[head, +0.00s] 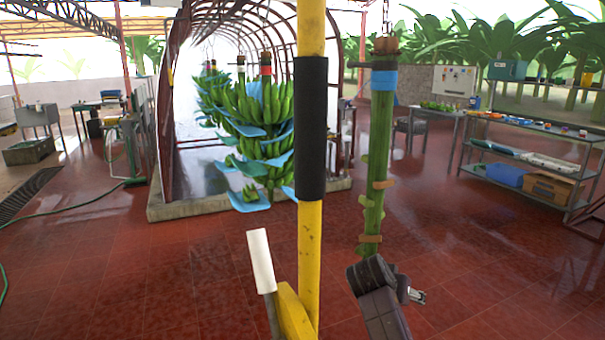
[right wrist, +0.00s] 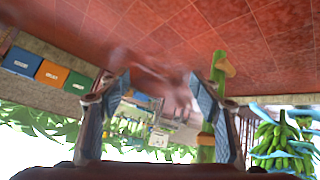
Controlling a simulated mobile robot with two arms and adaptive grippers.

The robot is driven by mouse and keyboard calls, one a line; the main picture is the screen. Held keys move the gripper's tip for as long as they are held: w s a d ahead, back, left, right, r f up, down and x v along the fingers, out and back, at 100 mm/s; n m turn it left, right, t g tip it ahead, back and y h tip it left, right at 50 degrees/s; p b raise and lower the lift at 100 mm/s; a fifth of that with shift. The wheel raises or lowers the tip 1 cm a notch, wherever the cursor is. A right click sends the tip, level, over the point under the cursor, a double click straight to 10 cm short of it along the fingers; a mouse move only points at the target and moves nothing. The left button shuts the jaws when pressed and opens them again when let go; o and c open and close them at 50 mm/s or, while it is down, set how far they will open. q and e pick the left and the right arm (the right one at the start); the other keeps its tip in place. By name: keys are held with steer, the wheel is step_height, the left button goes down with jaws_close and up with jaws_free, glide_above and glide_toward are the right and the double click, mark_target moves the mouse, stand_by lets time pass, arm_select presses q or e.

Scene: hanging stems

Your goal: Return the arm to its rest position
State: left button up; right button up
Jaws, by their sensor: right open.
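My right gripper (right wrist: 160,82) is open, with its two fingers spread apart in the right wrist view. Nothing is clearly held between them; a blurred brownish shape shows in the gap. A bare green stem (head: 378,140) with a blue band hangs from a chain in the head view, with a few cut stubs on its sides. It also shows in the right wrist view (right wrist: 219,75), close beside the right-hand finger. In the head view, the dark grey end of my right arm is just below the stem's lower end. My left gripper is not in view.
A yellow pole (head: 310,240) with a black sleeve stands close in front, beside a white-handled tool (head: 261,260). A metal shelf (head: 540,130) stands at right. Red floor is open between.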

steer(key=s+f+n+g+y, duration=0.1)
steer(key=s+f+n+y, duration=0.1)
steer(key=s+f, duration=1)
steer(key=s+a+f+n+g+y, duration=0.1)
steer(key=s+a+f+n+y, duration=0.15)
steer(key=s, duration=1.35)
steer(key=s+a+f+n+g+y, duration=0.1)
steer(key=s+a+f+n+y, duration=0.15)
steer(key=s, duration=1.35)
step_height(320, 180, down, 25)
steer(key=s+g, duration=0.2)
steer(key=s+d+f, duration=0.2)
steer(key=s+f, duration=0.6)
steer(key=s+d+f, duration=0.1)
steer(key=s+f, duration=0.7)
steer(key=shift+s+d+g+h, duration=0.3)
steer(key=shift+d+g+h, duration=0.05)
steer(key=shift+g+h, duration=0.05)
steer(key=shift+f, duration=0.1)
